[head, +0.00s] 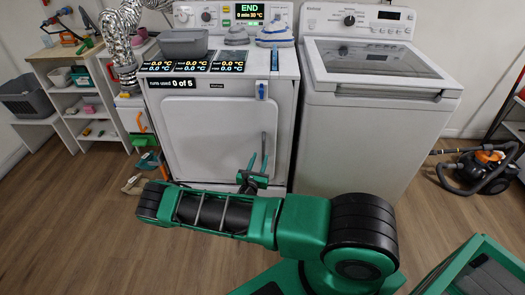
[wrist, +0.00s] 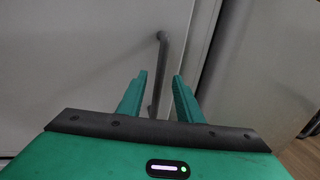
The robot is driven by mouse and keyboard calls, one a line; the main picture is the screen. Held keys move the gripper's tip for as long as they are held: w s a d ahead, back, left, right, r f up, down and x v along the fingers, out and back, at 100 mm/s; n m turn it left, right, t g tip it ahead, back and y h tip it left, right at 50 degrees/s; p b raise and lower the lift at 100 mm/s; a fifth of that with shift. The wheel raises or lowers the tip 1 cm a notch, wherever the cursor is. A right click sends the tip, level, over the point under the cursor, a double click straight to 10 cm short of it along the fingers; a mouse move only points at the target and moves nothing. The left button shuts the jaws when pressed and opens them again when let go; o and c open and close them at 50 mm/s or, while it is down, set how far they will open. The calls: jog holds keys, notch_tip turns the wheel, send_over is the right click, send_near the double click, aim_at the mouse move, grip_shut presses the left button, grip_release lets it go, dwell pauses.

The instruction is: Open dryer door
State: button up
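The white dryer (head: 222,125) stands at the centre left of the head view, with its front door (head: 212,142) closed. A dark vertical handle (head: 263,150) sits on the right side of the door. In the wrist view the handle (wrist: 161,65) runs down the door (wrist: 75,60), its lower part showing between the finger tips. My gripper (head: 256,170) is in front of the door's right side, near the handle's lower part. In the wrist view my gripper (wrist: 160,78) is open, one green finger on each side of the handle. I cannot tell whether either finger touches it.
A white washing machine (head: 365,100) stands close on the dryer's right. A grey basket (head: 184,44) and irons (head: 275,33) are on the dryer top. Shelves (head: 85,95) are at the left and a vacuum cleaner (head: 487,168) at the right.

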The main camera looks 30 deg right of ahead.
aim_at(263, 150)
jog(key=x, duration=0.7)
jog(key=shift+w+d, duration=0.15)
grip_shut()
